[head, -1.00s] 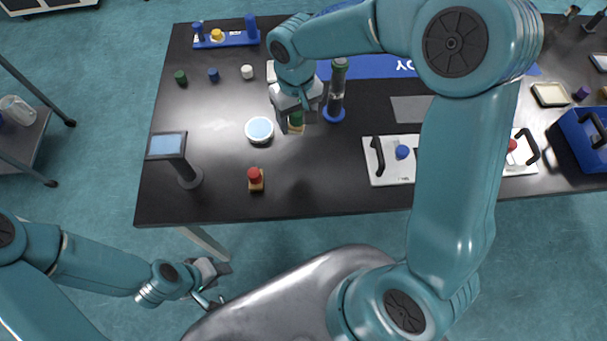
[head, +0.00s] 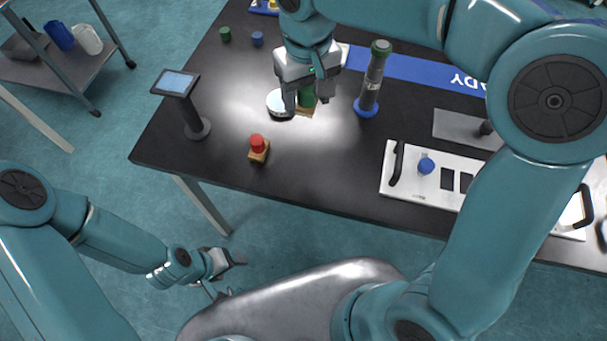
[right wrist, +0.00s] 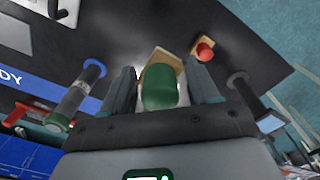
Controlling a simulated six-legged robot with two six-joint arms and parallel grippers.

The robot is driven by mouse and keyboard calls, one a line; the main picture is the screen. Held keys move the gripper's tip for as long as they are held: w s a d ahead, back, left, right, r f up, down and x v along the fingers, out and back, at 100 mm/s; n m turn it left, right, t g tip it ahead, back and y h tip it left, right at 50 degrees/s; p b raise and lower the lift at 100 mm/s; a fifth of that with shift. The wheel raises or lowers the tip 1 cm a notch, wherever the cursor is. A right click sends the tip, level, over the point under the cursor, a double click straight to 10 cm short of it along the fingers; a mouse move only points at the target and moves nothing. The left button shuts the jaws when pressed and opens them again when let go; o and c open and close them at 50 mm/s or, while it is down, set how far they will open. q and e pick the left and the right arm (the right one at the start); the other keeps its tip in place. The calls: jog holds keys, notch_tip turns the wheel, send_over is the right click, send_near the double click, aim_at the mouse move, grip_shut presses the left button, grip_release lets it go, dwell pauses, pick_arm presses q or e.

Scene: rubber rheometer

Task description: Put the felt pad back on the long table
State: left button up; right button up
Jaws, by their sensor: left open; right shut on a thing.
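A green-handled piece with a flat tan base, which I take for the felt pad (head: 307,103), is between the fingers of my right gripper (head: 309,98), which is shut on it. In the right wrist view the green handle (right wrist: 159,88) stands between both fingers (right wrist: 163,86), with the tan base beyond it. The pad is over the long table (head: 335,165); I cannot tell whether its base touches the top. My left gripper (head: 226,273) is open and empty, low in front of the table's edge.
A white round dish (head: 278,104) is just left of the pad, partly hidden. A clear column on a blue base (head: 372,80) stands close on the right. A red-knobbed block (head: 258,149), a display on a stand (head: 190,105) and a white panel (head: 432,188) are nearby. The front middle is clear.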

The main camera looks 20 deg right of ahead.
jog(key=shift+w+a+f+b, duration=0.3)
jog(key=shift+f+b, duration=0.25)
jog(key=shift+b, duration=0.05)
notch_tip(320, 180, down, 5)
jog(key=s, duration=0.2)
jog(key=b, duration=0.1)
send_near(303, 163)
jog(key=shift+f, duration=0.7)
jog(key=shift+s+f, duration=0.2)
jog(key=f, duration=0.4)
jog(key=shift+w+d+b, duration=0.1)
jog(key=shift+w+b, duration=0.25)
jog(key=shift+b, duration=0.05)
jog(key=shift+s+f, duration=0.2)
jog(key=shift+f, duration=0.05)
pick_arm(q)
jog(key=f, duration=0.4)
jog(key=shift+w+d+f, duration=0.2)
jog(key=shift+w+f, duration=0.05)
jog(key=shift+f, duration=0.15)
pick_arm(e)
jog(key=shift+w+f, duration=0.1)
